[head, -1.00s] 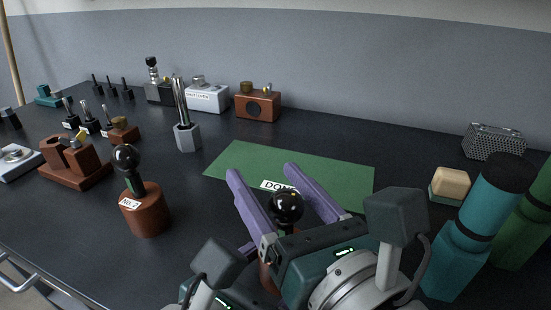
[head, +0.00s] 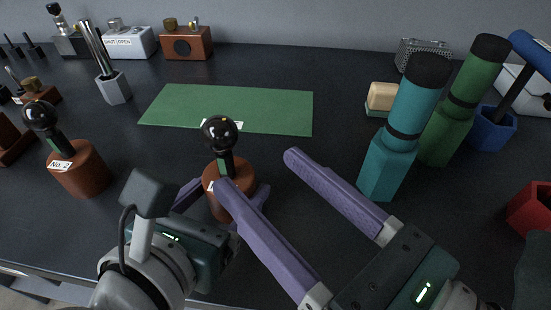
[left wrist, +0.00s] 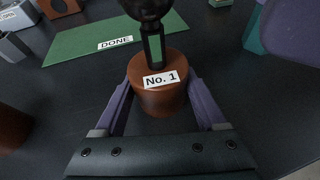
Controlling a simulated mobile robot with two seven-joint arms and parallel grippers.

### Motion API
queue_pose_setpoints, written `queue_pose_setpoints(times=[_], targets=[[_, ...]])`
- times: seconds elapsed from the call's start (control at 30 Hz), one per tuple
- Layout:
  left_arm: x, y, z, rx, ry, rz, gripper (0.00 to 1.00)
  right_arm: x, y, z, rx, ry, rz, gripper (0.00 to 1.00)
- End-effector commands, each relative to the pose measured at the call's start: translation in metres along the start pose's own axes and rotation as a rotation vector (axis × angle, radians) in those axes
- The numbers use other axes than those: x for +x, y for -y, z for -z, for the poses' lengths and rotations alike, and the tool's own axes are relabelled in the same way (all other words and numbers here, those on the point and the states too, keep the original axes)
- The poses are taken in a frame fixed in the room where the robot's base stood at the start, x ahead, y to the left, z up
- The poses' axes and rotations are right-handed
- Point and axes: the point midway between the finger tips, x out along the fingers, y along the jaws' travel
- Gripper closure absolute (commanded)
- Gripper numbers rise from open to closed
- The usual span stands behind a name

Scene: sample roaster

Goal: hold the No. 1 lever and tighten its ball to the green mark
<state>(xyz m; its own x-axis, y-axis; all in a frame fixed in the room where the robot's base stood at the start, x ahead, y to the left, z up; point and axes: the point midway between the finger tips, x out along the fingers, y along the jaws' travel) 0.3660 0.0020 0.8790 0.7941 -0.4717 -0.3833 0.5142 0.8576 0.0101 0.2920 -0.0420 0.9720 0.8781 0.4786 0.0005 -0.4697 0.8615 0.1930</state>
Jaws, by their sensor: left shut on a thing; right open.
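The No. 1 lever has a round brown base (head: 240,176), a dark stem with a green mark (head: 221,166) and a glossy black ball (head: 219,131). In the left wrist view its base (left wrist: 158,100) bears the "No. 1" label; the ball (left wrist: 146,8) is cut off at the top, and green shows on the stem below it. My left gripper (left wrist: 160,88) is shut around the base, one finger on each side. My right gripper (head: 257,171) is open and empty; its left finger crosses in front of the base and its right finger is apart on the right.
The No. 2 lever (head: 82,172) stands to the left. The green DONE mat (head: 230,105) is bare behind the No. 1 lever. Teal (head: 390,155) and green (head: 450,130) bottles stand close to the right finger. A sponge-like block (head: 381,97) lies behind them.

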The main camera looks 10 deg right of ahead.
Motion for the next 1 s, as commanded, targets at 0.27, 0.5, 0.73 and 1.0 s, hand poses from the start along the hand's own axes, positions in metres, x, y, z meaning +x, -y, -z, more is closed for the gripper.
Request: queue_pose_setpoints(times=[0.27, 0.5, 0.73, 1.0], targets=[[0.000, 0.000, 0.001, 0.001, -0.001, 0.001, 1.00, -0.003, 0.000, 0.000, 0.000, 0.000, 0.000, 0.27], [0.000, 0.000, 0.001, 0.001, -0.001, 0.001, 1.00, 0.002, 0.005, -0.001, -0.115, 0.010, -0.123, 0.27], [0.000, 0.000, 0.001, 0.001, -0.001, 0.001, 1.00, 0.004, 0.028, -0.004, -0.340, 0.005, -0.350, 0.27], [0.000, 0.000, 0.001, 0.001, -0.001, 0.001, 1.00, 0.029, 0.023, -0.004, -0.384, 0.003, -0.396, 0.27]])
